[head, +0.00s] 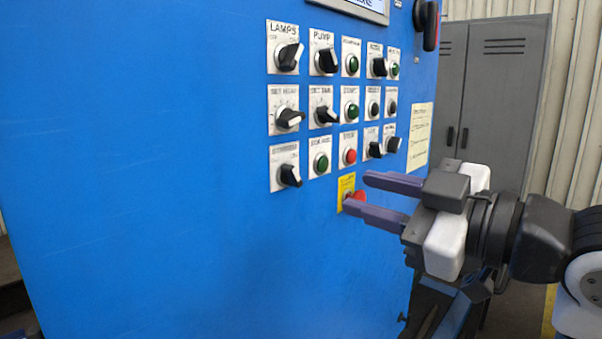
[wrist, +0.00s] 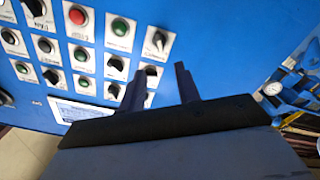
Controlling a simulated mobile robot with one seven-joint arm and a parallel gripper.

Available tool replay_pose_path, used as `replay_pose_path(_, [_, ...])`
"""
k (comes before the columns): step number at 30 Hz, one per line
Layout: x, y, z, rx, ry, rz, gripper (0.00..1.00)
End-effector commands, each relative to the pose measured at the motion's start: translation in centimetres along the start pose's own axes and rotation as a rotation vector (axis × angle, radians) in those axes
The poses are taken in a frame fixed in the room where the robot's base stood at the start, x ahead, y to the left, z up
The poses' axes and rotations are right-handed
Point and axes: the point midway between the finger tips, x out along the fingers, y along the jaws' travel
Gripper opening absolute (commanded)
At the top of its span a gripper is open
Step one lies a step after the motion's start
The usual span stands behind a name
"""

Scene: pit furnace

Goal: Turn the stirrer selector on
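The stirrer selector (head: 290,175) is a black knob at the lower left of the blue panel's control grid, under a white label. Its black handle is tilted, with one end toward the lower right; its exact setting is hard to read. In the wrist view, where the panel appears upside down, the selector (wrist: 157,43) is at the top, beyond the fingertips. My gripper (head: 357,192) is open and empty, with its two dark fingers apart. In the head view it is to the right of and below the selector. The fingers do not touch the knob.
A green button (head: 321,162) is right of the selector, then a red button (head: 349,156). A red emergency button (head: 358,197) on a yellow plate is partly behind my fingers. Bare blue panel (head: 160,180) lies to the left. Grey lockers (head: 490,90) stand at the right.

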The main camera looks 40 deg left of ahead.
Motion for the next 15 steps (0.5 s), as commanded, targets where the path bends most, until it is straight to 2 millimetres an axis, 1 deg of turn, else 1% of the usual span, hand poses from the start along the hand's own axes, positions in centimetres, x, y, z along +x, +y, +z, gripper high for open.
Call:
replay_pose_path(1, [1.2,0.1,-0.2,0.002,0.001,-0.006,0.33])
replay_pose_path(3, [2.8,0.1,-0.3,0.003,0.001,-0.005,0.33])
replay_pose_path(9, [7.0,0.1,-0.2,0.004,0.002,-0.004,0.33])
replay_pose_path(12, [8.7,0.1,-0.2,0.003,0.002,-0.003,0.33])
replay_pose_path(15, [9.9,0.1,-0.2,0.003,0.003,-0.002,0.33])
